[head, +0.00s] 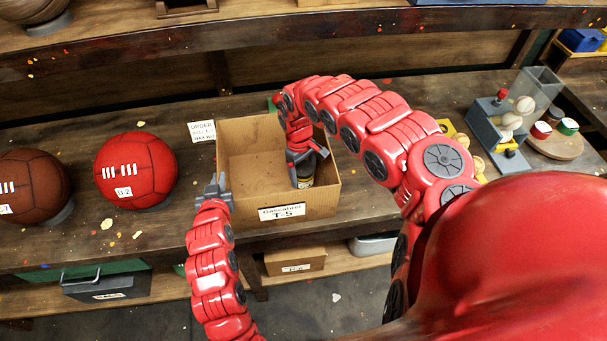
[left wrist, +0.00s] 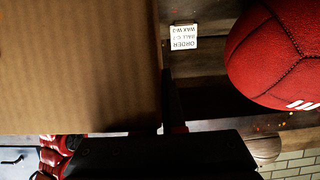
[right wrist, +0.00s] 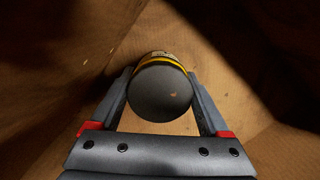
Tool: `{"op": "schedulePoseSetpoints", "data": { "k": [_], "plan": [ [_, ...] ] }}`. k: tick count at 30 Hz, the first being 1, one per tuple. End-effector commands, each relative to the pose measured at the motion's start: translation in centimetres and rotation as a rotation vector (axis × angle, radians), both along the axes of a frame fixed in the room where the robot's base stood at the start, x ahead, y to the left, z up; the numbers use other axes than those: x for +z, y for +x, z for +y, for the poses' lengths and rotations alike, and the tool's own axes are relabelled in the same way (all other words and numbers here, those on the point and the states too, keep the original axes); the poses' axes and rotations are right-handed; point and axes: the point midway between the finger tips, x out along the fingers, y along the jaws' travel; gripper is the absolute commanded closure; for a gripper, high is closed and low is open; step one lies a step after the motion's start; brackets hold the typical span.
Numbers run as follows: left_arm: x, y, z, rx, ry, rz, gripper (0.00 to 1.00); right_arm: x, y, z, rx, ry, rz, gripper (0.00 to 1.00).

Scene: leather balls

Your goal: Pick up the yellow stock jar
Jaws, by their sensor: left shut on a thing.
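The stock jar (head: 306,178) stands inside an open cardboard box (head: 325,195) on the bench. It is dark with a yellow band and a dark round lid; the right wrist view shows the jar (right wrist: 162,92) from its lid end. My right gripper (head: 301,157) reaches down into the box, its open fingers on either side of the jar; firm contact cannot be made out. My left gripper (head: 217,185) is shut on the box's left wall, whose cardboard side (left wrist: 80,65) fills much of the left wrist view. Its fingertips are mostly hidden there.
A red ball (head: 135,165) and a brown ball (head: 30,185) sit left of the box. A grey device with pale balls (head: 495,125) is at the right. Box walls closely surround my right gripper.

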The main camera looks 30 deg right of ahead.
Motion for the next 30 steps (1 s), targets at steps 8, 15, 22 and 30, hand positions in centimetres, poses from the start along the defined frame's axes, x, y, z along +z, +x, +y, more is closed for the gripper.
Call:
{"op": "schedulePoseSetpoints", "data": {
  "k": [8,15,22,30],
  "plan": [
    [0.0,0.0,0.0,0.0,0.0,0.0,1.0,0.0,0.0,0.0,0.0,0.0,0.0,0.91],
    [0.0,0.0,0.0,0.0,0.0,0.0,1.0,0.3,0.0,0.0,0.0,-0.001,-0.001,0.91],
    [0.0,0.0,0.0,0.0,0.0,0.0,1.0,3.6,0.1,-0.2,0.001,-0.005,-0.004,0.91],
    [0.0,0.0,0.0,0.0,0.0,0.0,1.0,8.5,0.2,-0.1,0.0,0.001,-0.005,0.91]
  ]
}}
